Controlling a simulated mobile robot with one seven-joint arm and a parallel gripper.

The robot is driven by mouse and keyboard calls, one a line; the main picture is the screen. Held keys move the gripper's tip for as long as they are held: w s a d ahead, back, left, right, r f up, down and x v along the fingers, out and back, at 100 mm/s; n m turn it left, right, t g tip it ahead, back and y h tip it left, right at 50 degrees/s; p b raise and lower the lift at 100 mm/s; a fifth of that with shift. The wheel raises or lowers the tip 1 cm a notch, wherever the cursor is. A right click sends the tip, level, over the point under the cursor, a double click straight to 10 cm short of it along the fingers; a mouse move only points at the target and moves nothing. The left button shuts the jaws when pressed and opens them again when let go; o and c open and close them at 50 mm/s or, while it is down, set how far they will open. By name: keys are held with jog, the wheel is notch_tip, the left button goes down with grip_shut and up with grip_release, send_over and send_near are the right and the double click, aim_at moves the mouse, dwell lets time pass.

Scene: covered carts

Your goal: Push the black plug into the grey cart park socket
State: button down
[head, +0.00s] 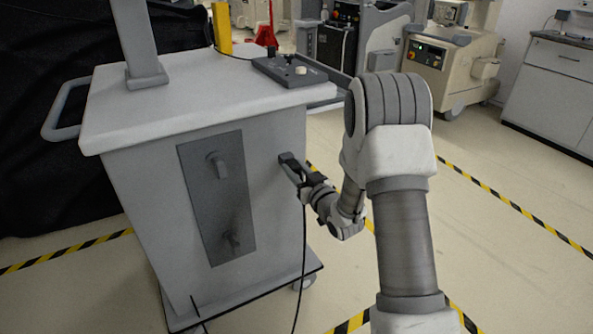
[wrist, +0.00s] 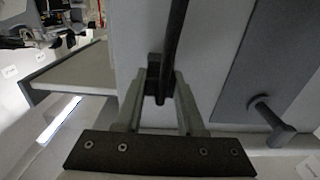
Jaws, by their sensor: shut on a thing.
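The grey cart (head: 250,120) stands left of my arm in the head view. My gripper (head: 297,170) is at the right part of its front face. In the wrist view my gripper (wrist: 163,86) is shut on the black plug (wrist: 161,92), with the fingers on either side of it. A black cable (wrist: 175,35) runs from the plug across the wrist view and hangs down beside the cart in the head view. The plug's front end is close to the cart face. The park socket is not clearly seen; I cannot tell whether the plug touches or enters it.
A dark grey panel (head: 238,165) with two hooks is left of my gripper on the same face; one hook (wrist: 272,115) sticks out in the wrist view. A control box (head: 290,70) sits on the cart top.

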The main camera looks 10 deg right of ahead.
jog(key=shift+w, duration=0.1)
jog(key=shift+c, duration=2.2)
grip_release()
jog(key=p+v, duration=0.3)
jog(key=v, duration=1.4)
jog(key=shift+s, duration=0.2)
